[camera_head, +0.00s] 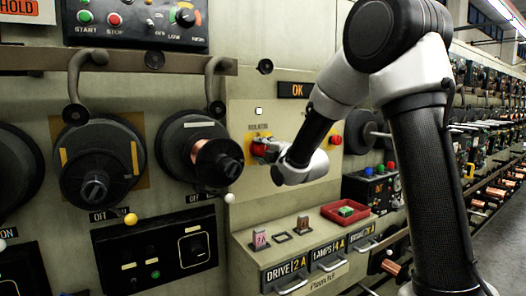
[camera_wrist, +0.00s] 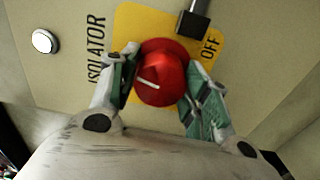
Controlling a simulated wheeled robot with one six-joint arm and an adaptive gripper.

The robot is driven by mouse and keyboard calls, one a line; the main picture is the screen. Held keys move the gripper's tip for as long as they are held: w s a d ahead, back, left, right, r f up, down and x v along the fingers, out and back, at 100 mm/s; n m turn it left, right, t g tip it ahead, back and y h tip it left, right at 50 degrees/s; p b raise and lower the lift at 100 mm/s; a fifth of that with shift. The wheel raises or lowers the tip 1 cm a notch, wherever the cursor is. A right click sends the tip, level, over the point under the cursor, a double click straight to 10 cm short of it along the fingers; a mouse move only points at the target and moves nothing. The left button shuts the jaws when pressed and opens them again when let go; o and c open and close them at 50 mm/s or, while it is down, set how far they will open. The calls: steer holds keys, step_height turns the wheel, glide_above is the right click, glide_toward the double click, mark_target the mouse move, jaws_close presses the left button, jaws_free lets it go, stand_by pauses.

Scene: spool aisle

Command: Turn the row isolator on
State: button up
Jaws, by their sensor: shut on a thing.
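The row isolator is a red rotary knob (camera_wrist: 162,74) on a yellow plate (camera_wrist: 140,24) marked ISOLATOR and OFF. In the wrist view a white line on the knob's face runs aslant. My gripper (camera_wrist: 158,88) has its two green-padded fingers on either side of the knob, shut on it. In the head view my gripper (camera_head: 266,148) reaches the panel at the knob (camera_head: 258,148), partly covering the plate.
An OK sign (camera_head: 297,90) is above the isolator panel. A white round lamp or button (camera_wrist: 45,41) is beside the plate. Below are a ledge with DRIVE, LAMPS and other labelled drawers, and a red tray (camera_head: 345,214). Large spools (camera_head: 200,150) stand left; the aisle (camera_head: 505,225) is right.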

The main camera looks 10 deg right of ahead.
steer(key=shift+f+n, duration=0.1)
steer(key=shift+n, duration=1.1)
steer(key=o, duration=0.7)
steer(key=shift+o, duration=0.2)
steer(key=v, duration=1.2)
